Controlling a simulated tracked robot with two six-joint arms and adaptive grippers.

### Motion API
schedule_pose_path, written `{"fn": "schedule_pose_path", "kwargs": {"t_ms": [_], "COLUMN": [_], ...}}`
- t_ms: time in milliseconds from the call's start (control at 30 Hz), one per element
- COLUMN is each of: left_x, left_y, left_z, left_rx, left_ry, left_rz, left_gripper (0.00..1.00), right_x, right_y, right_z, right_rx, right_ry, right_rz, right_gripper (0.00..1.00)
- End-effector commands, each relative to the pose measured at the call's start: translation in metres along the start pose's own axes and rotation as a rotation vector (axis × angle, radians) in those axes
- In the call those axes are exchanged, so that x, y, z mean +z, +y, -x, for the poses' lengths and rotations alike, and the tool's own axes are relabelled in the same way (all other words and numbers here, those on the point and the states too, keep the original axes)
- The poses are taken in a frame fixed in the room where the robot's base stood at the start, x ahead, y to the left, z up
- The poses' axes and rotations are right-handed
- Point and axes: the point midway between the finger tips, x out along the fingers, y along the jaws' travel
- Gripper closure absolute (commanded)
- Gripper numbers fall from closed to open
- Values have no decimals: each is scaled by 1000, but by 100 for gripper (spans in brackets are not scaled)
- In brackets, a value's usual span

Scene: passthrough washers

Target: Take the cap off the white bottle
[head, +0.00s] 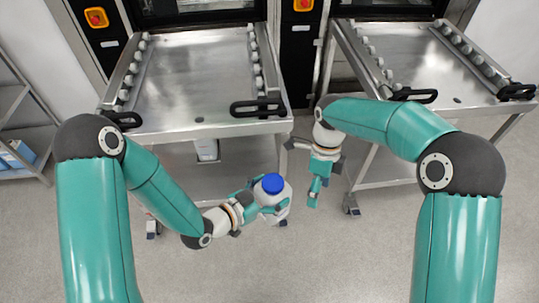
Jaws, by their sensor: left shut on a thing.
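The white bottle (270,191) with its blue cap (273,183) is in the middle of the head view, over the floor in front of the left table. The cap is on the bottle. My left gripper (268,198) is shut on the bottle's body, coming from the lower left, with its fingers around the sides. My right gripper (313,191) hangs to the right of the bottle, apart from it and from the cap. Its fingers point down the picture. One finger shows clearly, and the gap between the fingers cannot be made out.
A steel roller table (190,85) with black handles stands at the back left, and a second steel table (425,60) at the back right. A shelf rack (22,125) is at far left. The floor in front is clear.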

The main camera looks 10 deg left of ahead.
Motion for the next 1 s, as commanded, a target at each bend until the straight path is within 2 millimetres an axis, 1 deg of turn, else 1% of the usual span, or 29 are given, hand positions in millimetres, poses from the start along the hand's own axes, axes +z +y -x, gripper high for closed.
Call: {"fn": "schedule_pose_path", "kwargs": {"t_ms": [33, 100, 200, 300, 400, 533, 667, 1000], "left_x": [0, 0, 0, 0, 0, 0, 0, 0], "left_y": [0, 0, 0, 0, 0, 0, 0, 0], "left_z": [0, 0, 0, 0, 0, 0, 0, 0], "left_rx": [0, 0, 0, 0, 0, 0, 0, 0], "left_ry": [1, 1, 1, 1, 1, 1, 1, 1], "left_rz": [0, 0, 0, 0, 0, 0, 0, 0], "left_gripper": [100, 100, 100, 100, 100, 100, 100, 100], "right_x": [16, 36, 63, 85, 98, 107, 110, 115], "right_y": [3, 8, 20, 37, 55, 67, 69, 57], "right_z": [24, 51, 80, 99, 107, 109, 101, 55], "right_rx": [-49, -105, -177, -222, -243, -256, -257, -255], "right_ry": [-9, -27, -64, -88, -91, -91, -88, -87], "right_rz": [18, 54, 105, 154, 198, 228, 236, 236], "right_gripper": [21, 21, 21, 21, 21, 21, 21, 21]}}
